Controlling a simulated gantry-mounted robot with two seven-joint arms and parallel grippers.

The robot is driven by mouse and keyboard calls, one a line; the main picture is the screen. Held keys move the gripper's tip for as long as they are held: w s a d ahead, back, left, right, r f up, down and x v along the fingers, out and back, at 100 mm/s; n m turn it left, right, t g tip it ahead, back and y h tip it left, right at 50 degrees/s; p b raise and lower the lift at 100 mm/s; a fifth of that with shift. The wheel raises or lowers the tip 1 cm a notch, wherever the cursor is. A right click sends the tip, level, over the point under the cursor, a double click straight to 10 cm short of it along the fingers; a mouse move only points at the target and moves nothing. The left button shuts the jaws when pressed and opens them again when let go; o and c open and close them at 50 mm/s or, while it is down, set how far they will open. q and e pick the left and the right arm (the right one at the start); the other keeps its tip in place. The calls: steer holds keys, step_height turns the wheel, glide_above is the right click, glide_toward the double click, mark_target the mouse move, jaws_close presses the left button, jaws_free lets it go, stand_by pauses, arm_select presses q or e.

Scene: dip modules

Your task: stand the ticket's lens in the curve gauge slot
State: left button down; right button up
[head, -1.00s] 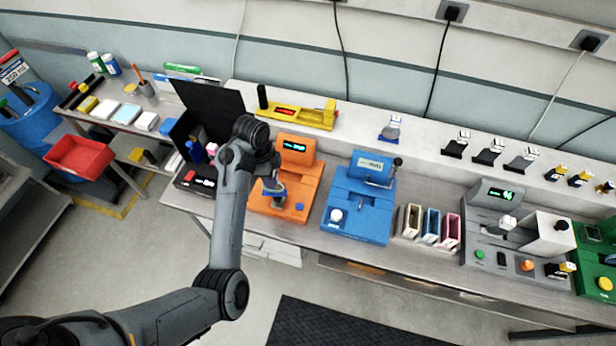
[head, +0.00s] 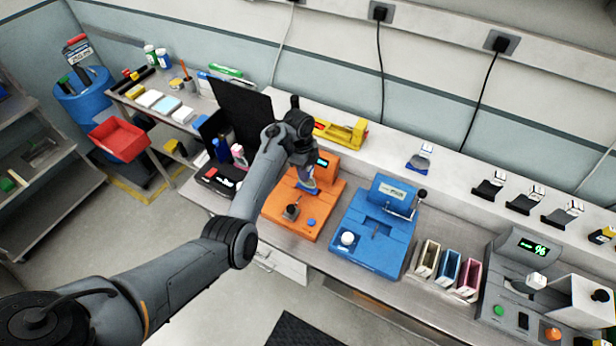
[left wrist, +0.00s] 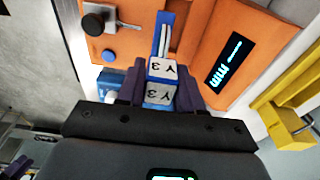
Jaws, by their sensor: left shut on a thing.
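My left gripper (head: 306,172) is above the orange device (head: 325,197), in front of its lit display (head: 322,161). In the left wrist view its dark fingers (left wrist: 160,84) are shut on a blue piece with white "Y3" tags (left wrist: 163,68), seemingly a tagged lens. The blue part (left wrist: 164,32) reaches past the fingertips over the orange device (left wrist: 200,25), whose display (left wrist: 222,65) shows "mm". Whether it is in a slot or above one I cannot tell. The slot itself is hidden. My right gripper is not in view.
A blue device (head: 370,235) stands right of the orange one, then several coloured slotted holders (head: 447,270) and a grey device (head: 530,260). Black stands (head: 488,187) line the back shelf. A dark knob (head: 291,211) rises from the orange device's front.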

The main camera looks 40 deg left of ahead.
arm_select(q)
steer(key=shift+w+a+f, duration=0.25)
steer(key=shift+w+f, duration=0.05)
steer(key=shift+w, duration=0.15)
steer(key=shift+w+a+f, duration=0.2)
steer(key=shift+w+f, duration=0.1)
steer(key=shift+w, duration=0.15)
step_height(320, 180, down, 4)
steer(key=shift+b, duration=0.4)
steer(key=shift+f, duration=0.2)
steer(key=c, duration=0.7)
jaws_free()
steer(key=shift+c, duration=0.2)
steer(key=shift+r, duration=0.15)
